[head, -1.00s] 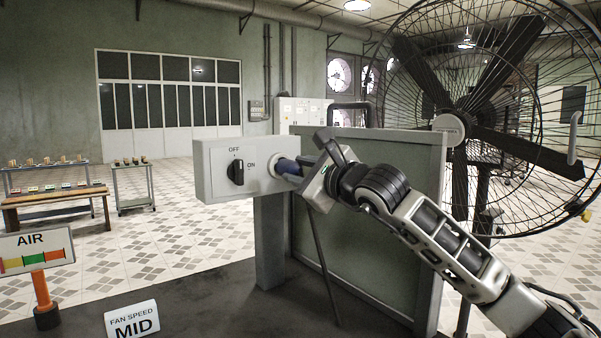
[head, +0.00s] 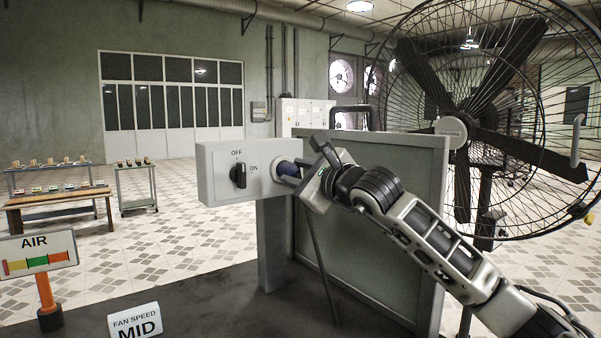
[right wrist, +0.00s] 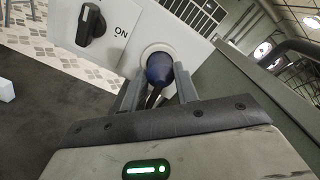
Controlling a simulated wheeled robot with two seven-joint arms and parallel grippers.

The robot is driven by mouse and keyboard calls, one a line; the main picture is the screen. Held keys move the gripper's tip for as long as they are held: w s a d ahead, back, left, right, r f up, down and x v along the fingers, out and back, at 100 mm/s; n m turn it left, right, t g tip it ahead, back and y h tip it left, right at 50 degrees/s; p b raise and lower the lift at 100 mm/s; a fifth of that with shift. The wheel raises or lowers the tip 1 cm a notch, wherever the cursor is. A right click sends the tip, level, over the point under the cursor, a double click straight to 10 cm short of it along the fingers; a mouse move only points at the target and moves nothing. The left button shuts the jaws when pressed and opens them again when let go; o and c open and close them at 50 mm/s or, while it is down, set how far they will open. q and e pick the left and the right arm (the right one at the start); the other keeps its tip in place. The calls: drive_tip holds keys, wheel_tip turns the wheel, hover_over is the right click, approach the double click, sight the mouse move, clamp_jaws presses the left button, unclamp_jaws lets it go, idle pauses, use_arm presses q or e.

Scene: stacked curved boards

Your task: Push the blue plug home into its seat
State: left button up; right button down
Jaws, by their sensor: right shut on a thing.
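The blue plug (head: 288,169) is at the round pale seat (head: 278,170) on the front of the grey switch box (head: 215,176). In the right wrist view the blue plug (right wrist: 159,69) has its front end inside the seat's ring (right wrist: 149,51). How deep it sits cannot be told. My right gripper (head: 300,174) is shut on the plug from its rear; in the right wrist view its fingers (right wrist: 158,88) lie on both sides of the plug's back end, where dark cable shows. My left gripper is not in view.
A black OFF/ON knob (head: 238,175) is left of the seat. A green panel (head: 375,225) stands behind my right arm, and a large caged fan (head: 470,130) is at the right. An AIR gauge sign (head: 40,255) and a FAN SPEED MID sign (head: 135,322) stand at front left.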

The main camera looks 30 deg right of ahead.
drive_tip(key=shift+w, duration=0.2)
drive_tip(key=c, duration=1)
unclamp_jaws()
drive_tip(key=shift+s+f, duration=0.1)
drive_tip(key=shift+s, duration=0.25)
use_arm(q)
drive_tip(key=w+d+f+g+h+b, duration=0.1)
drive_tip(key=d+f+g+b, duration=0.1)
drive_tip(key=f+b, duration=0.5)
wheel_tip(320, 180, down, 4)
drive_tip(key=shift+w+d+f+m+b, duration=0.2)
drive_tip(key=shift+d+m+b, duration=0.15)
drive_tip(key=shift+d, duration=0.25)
use_arm(e)
drive_tip(key=s+d, duration=0.1)
drive_tip(key=s, duration=1.4)
drive_tip(key=shift+d, duration=0.15)
drive_tip(key=shift+s, duration=0.1)
